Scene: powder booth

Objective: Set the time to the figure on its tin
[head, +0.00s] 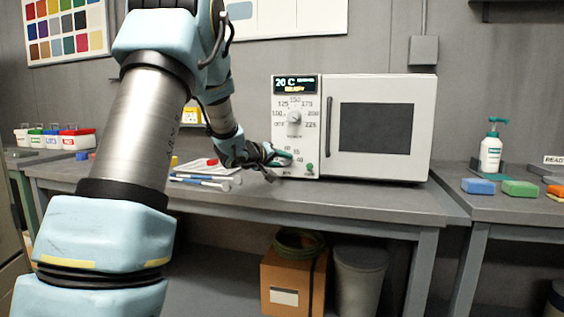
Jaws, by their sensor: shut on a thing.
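A white oven (424,130) stands on the bench, its door shut. Its control panel has a display (297,84) with "20 C" on the top line; the lower line is too small to read surely. Below it is a temperature knob (294,117) ringed by figures from 100 to 225. Lower down is a smaller dial, the timer, with small figures around it. My gripper (284,158) is at this dial, shut on its knob, which the fingers mostly hide. Several small tins (76,139) with coloured lids stand at far left; their labels are unreadable here.
A green button (309,168) sits right of my gripper. White-and-blue tools (205,181) and a red-topped item lie on the bench at left. A soap pump bottle (491,153) and sponges (520,188) are on the right bench. A carton (292,283) and bin stand below.

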